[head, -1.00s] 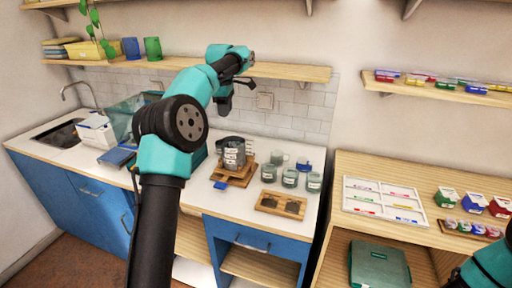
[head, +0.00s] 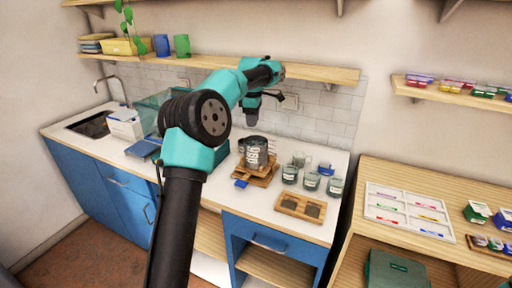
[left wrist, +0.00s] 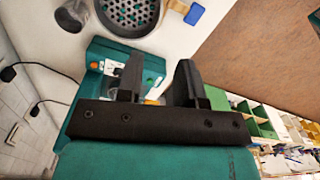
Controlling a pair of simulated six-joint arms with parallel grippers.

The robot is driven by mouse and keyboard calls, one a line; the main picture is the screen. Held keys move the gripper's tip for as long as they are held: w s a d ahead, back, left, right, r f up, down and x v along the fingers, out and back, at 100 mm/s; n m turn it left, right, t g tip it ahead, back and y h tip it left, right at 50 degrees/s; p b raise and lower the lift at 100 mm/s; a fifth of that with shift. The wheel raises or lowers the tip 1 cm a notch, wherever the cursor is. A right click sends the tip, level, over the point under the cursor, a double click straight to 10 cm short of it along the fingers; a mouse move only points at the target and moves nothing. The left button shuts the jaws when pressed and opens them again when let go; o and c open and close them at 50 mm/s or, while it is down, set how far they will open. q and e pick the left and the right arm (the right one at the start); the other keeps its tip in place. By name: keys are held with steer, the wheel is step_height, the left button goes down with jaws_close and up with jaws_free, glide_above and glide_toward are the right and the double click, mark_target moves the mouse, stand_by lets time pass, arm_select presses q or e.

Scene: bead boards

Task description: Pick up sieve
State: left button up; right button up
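In the left wrist view, a round grey perforated piece that looks like the sieve (left wrist: 128,14) shows at the top edge, partly cut off. A blue tab (left wrist: 194,14) lies right of it; I cannot tell if they are joined. My left gripper (left wrist: 158,75) is open, with nothing between its fingers. The sieve appears beyond the fingertips, apart from them. In the head view, my left gripper (head: 252,120) points down above a labelled grey pitcher (head: 253,151) on the counter. I cannot make out the sieve there. My right gripper is out of view.
The pitcher stands on a wooden stand (head: 258,177). Several glass cups (head: 311,181) and a wooden holder (head: 300,206) stand to its right. A wooden shelf (head: 320,74) runs above. A sink (head: 93,124) is at the far left. A white tray (head: 409,211) lies on the right-hand unit.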

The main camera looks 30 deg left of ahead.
mark_target(254, 145)
arm_select(q)
step_height(254, 145, down, 6)
steer(key=shift+f, duration=0.15)
stand_by(0.3)
steer(key=shift+d+f, duration=0.15)
steer(key=shift+f, duration=2.45)
jaws_close()
